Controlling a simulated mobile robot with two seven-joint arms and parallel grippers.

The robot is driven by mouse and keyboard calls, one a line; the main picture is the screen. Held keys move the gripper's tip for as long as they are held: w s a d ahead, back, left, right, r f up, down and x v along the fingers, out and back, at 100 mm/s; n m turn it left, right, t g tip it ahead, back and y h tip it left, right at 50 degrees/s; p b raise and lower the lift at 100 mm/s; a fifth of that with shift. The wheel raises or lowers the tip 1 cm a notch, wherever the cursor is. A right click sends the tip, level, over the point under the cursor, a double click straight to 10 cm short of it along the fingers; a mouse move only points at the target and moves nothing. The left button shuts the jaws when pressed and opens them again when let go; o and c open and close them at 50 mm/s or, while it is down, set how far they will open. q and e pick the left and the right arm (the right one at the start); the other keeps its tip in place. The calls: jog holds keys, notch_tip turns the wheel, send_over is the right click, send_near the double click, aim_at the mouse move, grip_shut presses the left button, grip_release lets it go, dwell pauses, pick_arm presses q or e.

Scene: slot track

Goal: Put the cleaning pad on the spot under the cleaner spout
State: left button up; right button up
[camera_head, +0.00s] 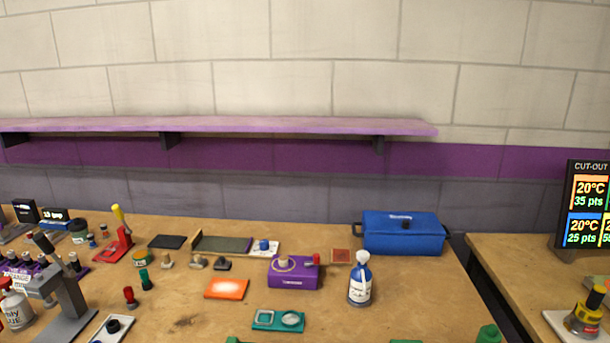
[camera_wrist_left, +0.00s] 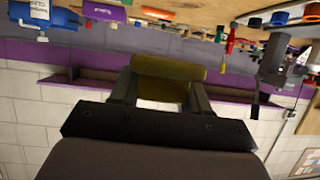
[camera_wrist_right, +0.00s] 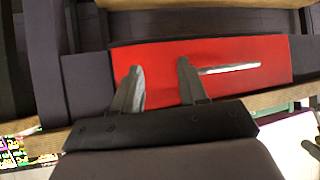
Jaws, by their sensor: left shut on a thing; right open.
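My left gripper (camera_wrist_left: 160,88) is shut on an olive-yellow piece (camera_wrist_left: 168,70), which looks like the cleaning pad; its fingers stand on either side of it. The blue-and-white bottle (camera_head: 360,284), probably the cleaner, stands upright on the bench right of the purple box in the head view. A blue-and-white bottle also shows at the top left of the left wrist view (camera_wrist_left: 28,14). No marked spot under its spout can be made out. My right gripper (camera_wrist_right: 160,82) is open and empty in front of a red panel (camera_wrist_right: 225,68). Neither gripper shows in the head view.
The wooden bench (camera_head: 420,300) is clear right of the bottle. A purple box (camera_head: 293,275), a blue case (camera_head: 403,235), an orange pad-like block (camera_head: 227,288) and a teal tray (camera_head: 278,320) surround the bottle. A purple shelf (camera_head: 220,125) runs along the wall.

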pick_arm(q)
jog(key=shift+s+d+f, duration=0.1)
jog(key=shift+s+d, duration=0.1)
jog(key=shift+s, duration=0.05)
jog(key=w+a+r, duration=0.8)
jog(key=shift+w, duration=0.4)
jog(key=shift+a, duration=0.1)
notch_tip(320, 180, down, 20)
jog(key=shift+r, duration=0.2)
jog(key=shift+f, duration=0.1)
jog(key=shift+f, duration=0.15)
jog(key=o, duration=1)
